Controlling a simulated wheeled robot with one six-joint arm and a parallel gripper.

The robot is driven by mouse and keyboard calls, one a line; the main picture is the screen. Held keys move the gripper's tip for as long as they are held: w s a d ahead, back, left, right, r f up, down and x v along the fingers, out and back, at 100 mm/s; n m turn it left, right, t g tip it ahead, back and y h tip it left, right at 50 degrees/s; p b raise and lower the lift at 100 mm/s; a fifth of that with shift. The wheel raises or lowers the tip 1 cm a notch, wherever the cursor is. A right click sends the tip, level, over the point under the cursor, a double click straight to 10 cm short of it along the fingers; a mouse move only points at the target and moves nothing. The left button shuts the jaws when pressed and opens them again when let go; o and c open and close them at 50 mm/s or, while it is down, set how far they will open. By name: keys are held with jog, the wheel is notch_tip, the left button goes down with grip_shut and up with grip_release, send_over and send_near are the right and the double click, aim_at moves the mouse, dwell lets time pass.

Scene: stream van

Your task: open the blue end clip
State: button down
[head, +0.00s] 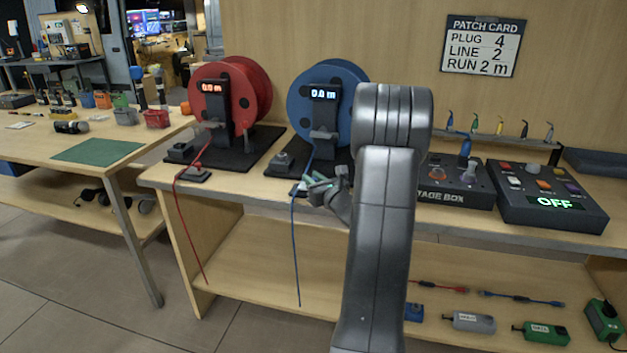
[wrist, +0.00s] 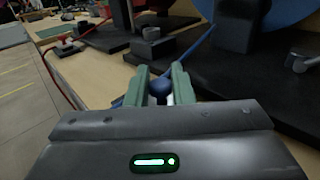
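The blue end clip (head: 297,190) sits at the front edge of the bench, below the blue reel (head: 318,105), mostly hidden by my gripper in the head view. My gripper (head: 318,181) is over the bench edge at the clip. In the wrist view, its two green fingers (wrist: 162,72) stand on either side of a dark blue rounded knob (wrist: 160,87), with a small gap or none. I cannot tell whether they press on it. A blue cable (head: 296,245) runs from the reel past the clip and hangs over the edge.
The red reel (head: 222,100) stands to the left, its red cable (head: 186,232) hanging over the edge by its own clip (head: 197,175). The stage box (head: 455,188) and a black switch panel (head: 550,203) stand to the right. The lower shelf (head: 250,285) holds cables and connectors.

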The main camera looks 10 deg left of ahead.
jog(key=shift+d+b, duration=0.45)
jog(key=shift+d, duration=0.1)
jog(key=c, duration=1.3)
grip_release()
jog(key=shift+c, duration=0.2)
jog(key=v, duration=1.3)
jog(key=shift+s+d, duration=0.3)
jog(key=x, duration=1.3)
jog(key=shift+a, duration=0.15)
jog(key=shift+w+a, duration=0.3)
jog(key=shift+w, duration=0.05)
jog(key=shift+a+p, duration=0.3)
jog(key=shift+p, duration=0.1)
